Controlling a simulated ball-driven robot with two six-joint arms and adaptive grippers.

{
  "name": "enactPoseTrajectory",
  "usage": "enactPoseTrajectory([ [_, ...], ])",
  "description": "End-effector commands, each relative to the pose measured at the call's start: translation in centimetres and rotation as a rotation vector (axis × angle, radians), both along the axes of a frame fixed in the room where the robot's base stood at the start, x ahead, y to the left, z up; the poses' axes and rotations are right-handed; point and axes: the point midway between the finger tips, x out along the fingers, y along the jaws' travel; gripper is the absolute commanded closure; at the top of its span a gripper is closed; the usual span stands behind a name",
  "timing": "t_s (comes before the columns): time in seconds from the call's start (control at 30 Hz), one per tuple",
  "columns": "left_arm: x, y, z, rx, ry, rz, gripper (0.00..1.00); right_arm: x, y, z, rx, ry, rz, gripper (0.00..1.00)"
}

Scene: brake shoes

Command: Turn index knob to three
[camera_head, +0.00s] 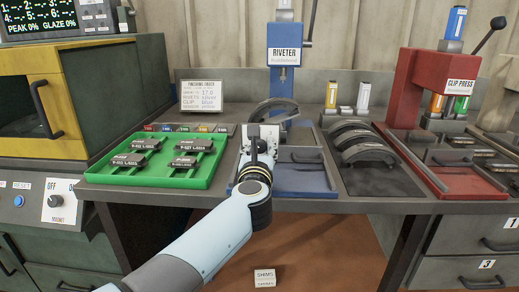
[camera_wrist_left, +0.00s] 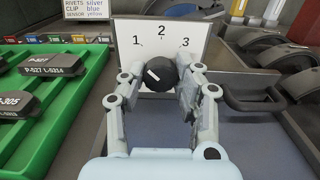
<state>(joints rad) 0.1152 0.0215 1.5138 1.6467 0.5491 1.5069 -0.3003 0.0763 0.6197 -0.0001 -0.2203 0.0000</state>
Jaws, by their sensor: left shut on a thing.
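The index knob (camera_wrist_left: 161,73) is a round black knob on an upright white plate (camera_wrist_left: 185,30) marked 1, 2 and 3. Its white mark lies on the left part of its face and slants to the upper left, towards the 1. My left gripper (camera_wrist_left: 160,80) has a finger on either side of the knob and is shut on it. In the head view my left gripper (camera_head: 256,152) is in front of the white plate (camera_head: 268,132) and largely hides the knob. My right gripper is not in view.
The blue riveter (camera_head: 284,72) stands behind the plate, with a curved brake shoe (camera_head: 273,108) at its base. A green tray (camera_head: 103,176) with labelled parts is at the left. Dark shoes (camera_head: 362,146) and a red clip press (camera_head: 437,88) are at the right.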

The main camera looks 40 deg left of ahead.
Motion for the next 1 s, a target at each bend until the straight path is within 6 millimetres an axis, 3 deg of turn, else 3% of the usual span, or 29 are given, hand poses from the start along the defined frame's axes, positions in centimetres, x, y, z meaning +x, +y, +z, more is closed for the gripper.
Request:
enactPoseTrajectory([
  [0.37, 0.0, 0.0, 0.2, 0.079, 0.049, 0.0, 1.0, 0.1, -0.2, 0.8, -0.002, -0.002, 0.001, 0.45],
  [1.0, 0.1, 0.0, 0.4, 0.563, 0.343, -0.001, 1.0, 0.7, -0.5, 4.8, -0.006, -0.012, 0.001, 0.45],
])
